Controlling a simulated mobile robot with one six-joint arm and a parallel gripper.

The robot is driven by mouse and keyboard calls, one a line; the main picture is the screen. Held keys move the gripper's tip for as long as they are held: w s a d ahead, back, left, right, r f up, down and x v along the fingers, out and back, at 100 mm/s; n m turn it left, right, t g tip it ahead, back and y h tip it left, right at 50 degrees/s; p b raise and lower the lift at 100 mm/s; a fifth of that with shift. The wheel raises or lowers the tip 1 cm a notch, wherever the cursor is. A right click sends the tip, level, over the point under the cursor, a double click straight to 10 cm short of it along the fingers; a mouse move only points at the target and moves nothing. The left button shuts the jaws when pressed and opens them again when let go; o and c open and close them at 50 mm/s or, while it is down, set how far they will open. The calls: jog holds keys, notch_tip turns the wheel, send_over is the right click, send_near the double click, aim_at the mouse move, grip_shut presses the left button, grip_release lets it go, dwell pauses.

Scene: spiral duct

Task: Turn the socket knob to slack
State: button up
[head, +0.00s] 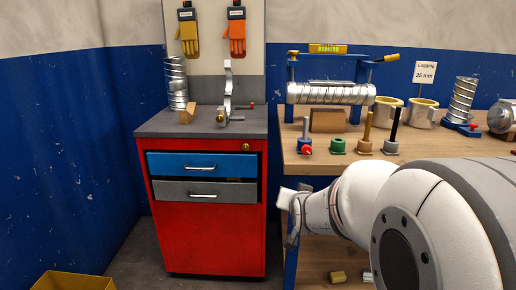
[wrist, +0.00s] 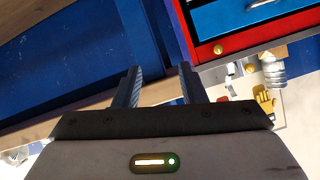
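A blue socket (head: 462,124) with a small red knob (head: 473,126) holds an upright spiral duct (head: 462,98) at the right of the workbench. Neither red knob shows clearly there.
A red cabinet (head: 208,238) with a slightly open grey drawer (head: 170,189) stands left of the workbench (head: 290,158). A metal clamp stand (head: 229,95) is on it. Several pegs and holders line the bench front. A duct lies in a blue frame (head: 291,72).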

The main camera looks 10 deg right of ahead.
aim_at(307, 152)
jog(key=w+d+r+t, duration=0.1)
jog(key=d+r, duration=0.1)
jog(key=w+d+r+m+t+h, duration=0.1)
jog(key=d+r+t, duration=0.1)
jog(key=w+d+r+m+t+h, duration=0.1)
jog(key=w+r+t, duration=0.1)
jog(key=r, duration=0.1)
jog(key=shift+d+r, duration=0.1)
jog(key=shift+d, duration=0.3)
jog(key=x, duration=0.7)
jog(key=shift+w+d, duration=0.1)
jog(key=shift+w, duration=0.25)
jog(key=shift+c, duration=0.3)
jog(key=c, duration=0.6)
jog(key=shift+d, duration=0.15)
jog(key=shift+c, duration=0.2)
jog(key=shift+b, duration=0.35)
